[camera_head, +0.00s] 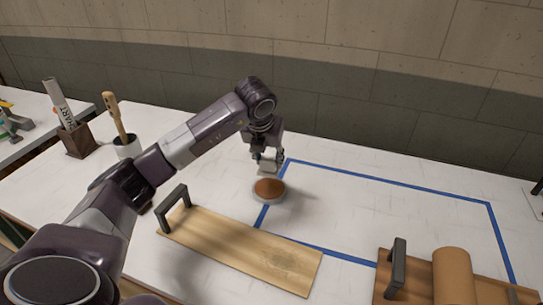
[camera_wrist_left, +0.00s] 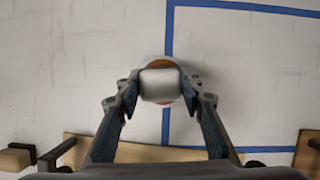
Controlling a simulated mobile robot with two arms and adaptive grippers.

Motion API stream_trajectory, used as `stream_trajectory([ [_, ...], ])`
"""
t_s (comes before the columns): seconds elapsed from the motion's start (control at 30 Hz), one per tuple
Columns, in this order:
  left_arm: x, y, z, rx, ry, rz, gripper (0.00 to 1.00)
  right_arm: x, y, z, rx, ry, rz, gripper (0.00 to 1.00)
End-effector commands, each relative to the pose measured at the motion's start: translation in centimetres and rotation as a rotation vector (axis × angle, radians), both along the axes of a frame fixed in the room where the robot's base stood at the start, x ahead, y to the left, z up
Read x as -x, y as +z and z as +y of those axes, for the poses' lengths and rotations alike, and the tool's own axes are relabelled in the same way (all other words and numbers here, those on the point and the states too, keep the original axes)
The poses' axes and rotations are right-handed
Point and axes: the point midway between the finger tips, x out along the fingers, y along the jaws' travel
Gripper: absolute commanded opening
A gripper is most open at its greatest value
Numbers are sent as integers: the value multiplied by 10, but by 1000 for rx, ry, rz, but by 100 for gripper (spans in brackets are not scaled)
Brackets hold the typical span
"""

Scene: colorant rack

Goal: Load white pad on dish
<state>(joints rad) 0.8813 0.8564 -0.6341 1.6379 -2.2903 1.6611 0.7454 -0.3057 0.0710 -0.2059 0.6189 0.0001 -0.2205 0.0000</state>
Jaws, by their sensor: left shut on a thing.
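The white pad (camera_wrist_left: 159,85) is held between the fingertips of my left gripper (camera_head: 268,158), which is shut on it. In the head view the pad shows as a small pale block (camera_head: 269,169) under the fingers. The pad is above the dish, with a small gap in the head view. In the left wrist view the pad hides most of the dish (camera_wrist_left: 160,61). My right gripper is not in view.
A light wooden board (camera_head: 240,250) with a black handle (camera_head: 173,208) lies in front of the dish. A darker board (camera_head: 505,292) with a handle and brown roll (camera_head: 455,278) lies at front right. A holder cup (camera_head: 127,147) stands left. The blue-taped area (camera_head: 400,215) is mostly clear.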

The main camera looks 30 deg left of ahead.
Motion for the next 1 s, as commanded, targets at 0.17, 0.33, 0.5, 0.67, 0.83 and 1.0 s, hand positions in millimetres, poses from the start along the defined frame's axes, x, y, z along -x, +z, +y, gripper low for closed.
stream_trajectory([
  [0.17, 0, -12, 0, 1, 0, 2, 16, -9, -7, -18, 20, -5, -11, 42],
  [0.33, 1, -29, 0, 0, -1, 2, 16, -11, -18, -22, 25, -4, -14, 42],
  [0.5, 0, -48, -1, 1, -1, 1, 16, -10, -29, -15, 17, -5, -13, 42],
  [0.67, 0, -57, -1, 1, -1, 0, 16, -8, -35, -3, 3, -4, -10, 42],
  [0.83, 0, -59, -1, 1, -1, 0, 16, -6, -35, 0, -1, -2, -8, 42],
  [1.0, 0, -58, -1, 1, -1, 0, 16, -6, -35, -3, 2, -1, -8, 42],
])
